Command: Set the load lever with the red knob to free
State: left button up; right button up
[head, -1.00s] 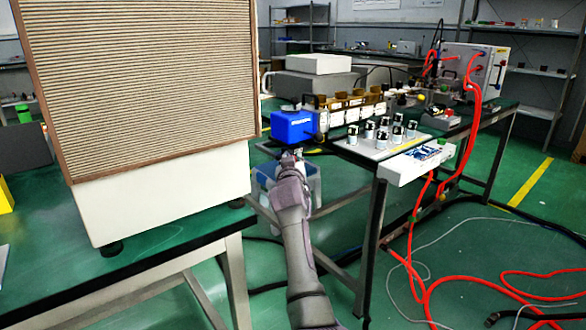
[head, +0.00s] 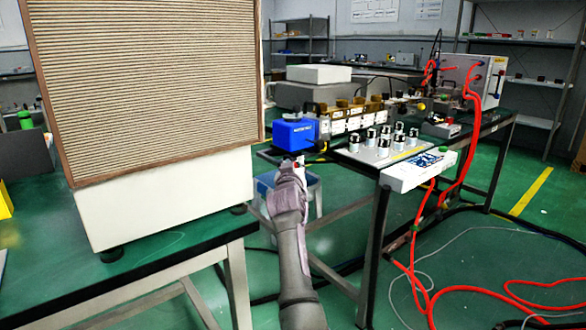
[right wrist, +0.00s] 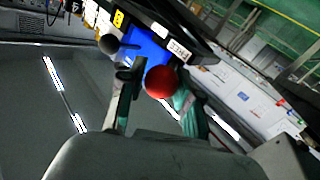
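The red knob (right wrist: 160,82) shows in the right wrist view, in front of a blue housing (right wrist: 146,50). The two fingers of my right gripper (right wrist: 162,108) stand apart on either side of the knob, with a visible gap at the left one. I cannot tell how deep the knob sits between them. In the head view the gripper (head: 293,168) is just below the blue box (head: 294,135), and a small red spot shows at its tip. The lever's shaft is mostly hidden. My left gripper is in neither view.
A black knob (right wrist: 109,43) is close by, up and left of the red one. A panel with several black-and-white canisters (head: 372,160) stands right of the blue box. Red hoses (head: 410,275) hang to the floor. A large louvred cabinet (head: 145,90) stands at left.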

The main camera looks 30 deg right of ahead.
jog(key=o, duration=0.4)
jog(key=shift+c, duration=0.2)
jog(key=v, duration=0.7)
jog(key=shift+s, duration=0.2)
jog(key=shift+a+f, duration=0.1)
